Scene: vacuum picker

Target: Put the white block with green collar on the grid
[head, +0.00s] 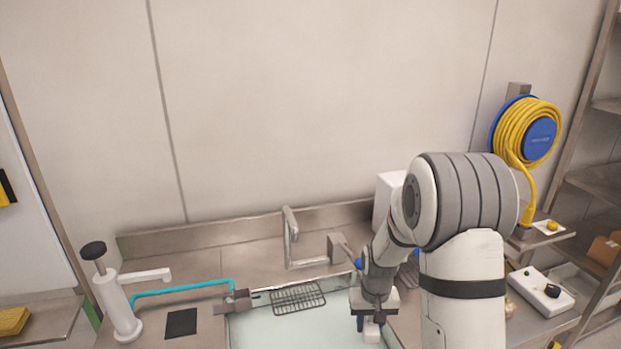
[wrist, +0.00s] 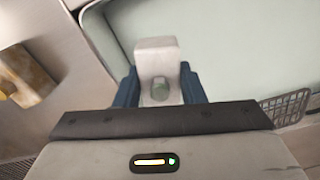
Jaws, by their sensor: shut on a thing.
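My gripper (head: 370,324) is at the front right of the sink basin, pointing down. Its blue fingers, also in the wrist view (wrist: 160,84), are shut on a white block (head: 371,336). In the wrist view the block (wrist: 156,56) sits between the fingers, with a greenish patch at its middle; the rest of the collar is hidden. A wire grid (head: 298,298) lies at the back edge of the basin, left of my gripper. Part of a wire grid also shows at the right edge of the wrist view (wrist: 287,107).
The pale basin (head: 280,332) is open and empty below. A faucet (head: 291,240) stands behind the grid. A white pump (head: 115,300), a teal hose (head: 180,288) and a black pad (head: 181,323) are at left. A control box (head: 541,290) is at right.

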